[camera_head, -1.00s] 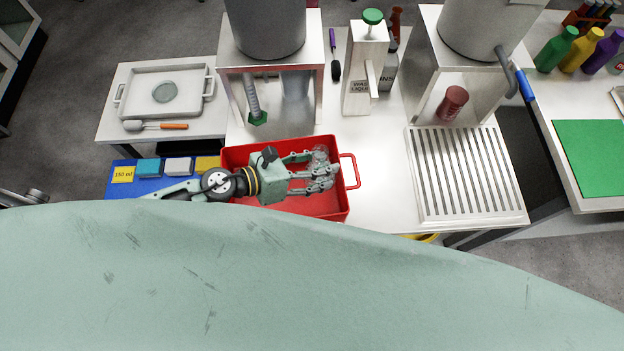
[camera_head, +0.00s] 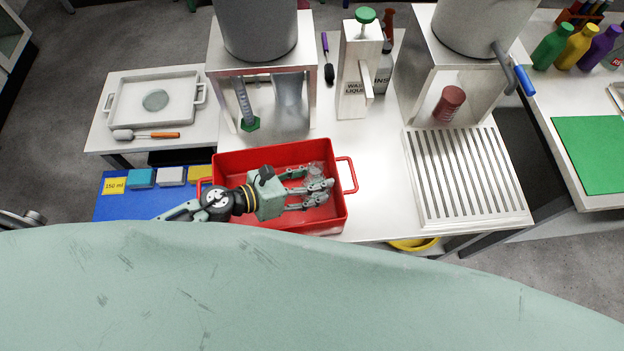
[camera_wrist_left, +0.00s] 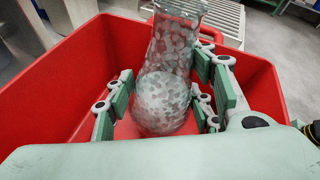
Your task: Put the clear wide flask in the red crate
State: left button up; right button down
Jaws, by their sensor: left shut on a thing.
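The clear wide flask (camera_wrist_left: 163,100) is see-through with a mottled surface. In the left wrist view it lies between the finger pads of my left gripper (camera_wrist_left: 165,105), inside the outline of the red crate (camera_wrist_left: 70,85). In the head view the flask (camera_head: 316,172) is small and faint at the fingertips. My left gripper (camera_head: 318,188) is shut on it, over the right part of the red crate (camera_head: 262,156). I cannot tell whether the flask touches the crate floor. My right gripper is not in view.
A metal stand (camera_head: 310,90) holds a green-footed cylinder (camera_head: 248,110) behind the crate. A dispenser box (camera_head: 355,75) stands further right. A slatted drain rack (camera_head: 468,180) lies right of the crate, with clear white table between. A blue mat (camera_head: 130,207) is at left.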

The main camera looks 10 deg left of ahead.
pick_arm(q)
jog(key=shift+f, duration=0.3)
jog(key=o, duration=1.5)
jog(key=shift+o, duration=0.2)
jog(key=shift+r, duration=0.2)
jog(key=shift+r+p, duration=0.4)
jog(key=b+v, duration=0.3)
jog(key=v, duration=0.9)
jog(key=shift+b, duration=0.35)
